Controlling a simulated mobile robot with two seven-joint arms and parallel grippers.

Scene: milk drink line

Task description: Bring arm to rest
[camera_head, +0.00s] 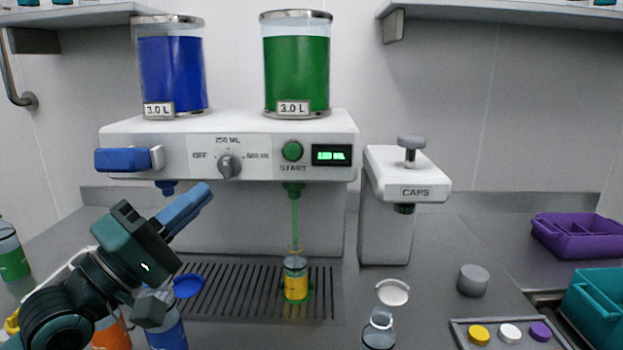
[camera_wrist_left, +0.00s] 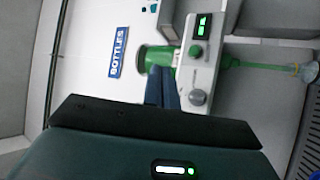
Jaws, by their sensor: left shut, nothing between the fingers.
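My left gripper (camera_head: 203,191) is in the left part of the head view, raised in front of the dispenser (camera_head: 120,140). Its blue fingers are closed together with nothing between them, pointing up and right. In the left wrist view the closed fingers (camera_wrist_left: 162,90) show against the white wall and the dispenser (camera_wrist_left: 197,72), which appears turned sideways. The fingers look apart from the dispenser, though the exact gap is unclear. My right gripper is in neither view.
A green stream runs from the dispenser into a yellow bottle (camera_head: 296,283) on the drip grate (camera_head: 240,305). Bottles, one with an orange body (camera_head: 112,334), stand below my left gripper. A caps unit (camera_head: 385,225), purple bin (camera_head: 575,238) and teal bin (camera_head: 595,310) are right.

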